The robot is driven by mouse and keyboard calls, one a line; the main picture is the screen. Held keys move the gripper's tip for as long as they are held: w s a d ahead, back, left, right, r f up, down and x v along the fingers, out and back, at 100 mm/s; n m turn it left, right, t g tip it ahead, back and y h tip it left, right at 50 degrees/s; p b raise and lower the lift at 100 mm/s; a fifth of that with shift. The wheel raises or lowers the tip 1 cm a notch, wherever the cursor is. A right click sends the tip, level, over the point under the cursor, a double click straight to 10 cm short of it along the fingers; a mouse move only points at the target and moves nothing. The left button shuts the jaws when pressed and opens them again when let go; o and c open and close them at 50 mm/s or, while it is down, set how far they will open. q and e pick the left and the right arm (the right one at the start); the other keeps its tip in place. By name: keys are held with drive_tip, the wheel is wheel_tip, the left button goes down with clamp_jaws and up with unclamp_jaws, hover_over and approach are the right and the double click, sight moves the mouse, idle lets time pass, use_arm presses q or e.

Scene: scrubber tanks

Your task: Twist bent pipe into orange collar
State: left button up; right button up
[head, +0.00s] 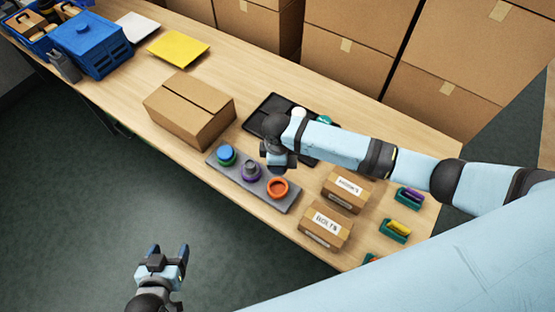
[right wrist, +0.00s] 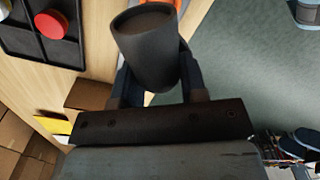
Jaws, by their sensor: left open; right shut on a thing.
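A grey base (head: 229,174) on the table bears a green collar with a blue top, a purple collar (head: 251,171) with a grey part in it, and an orange collar (head: 278,188) that looks empty. My right gripper (head: 279,163) is above the base, beside the orange collar. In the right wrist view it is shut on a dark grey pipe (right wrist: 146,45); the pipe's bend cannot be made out. An orange patch shows at that view's top edge, partly hidden by the pipe. My left gripper (head: 170,252) is open and empty, off the table's front edge.
A black tray (head: 262,113) lies behind my right gripper, with a red round piece (right wrist: 50,24) in it. Cardboard boxes (head: 189,106), one labelled BOLTS (head: 326,225), flank the base. Small green bins stand at right. Blue crates (head: 92,47) stand far left.

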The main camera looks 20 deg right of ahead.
drive_tip(key=shift+f, duration=0.2)
idle(0.6)
drive_tip(key=o, duration=1.6)
drive_tip(key=shift+r, duration=3.5)
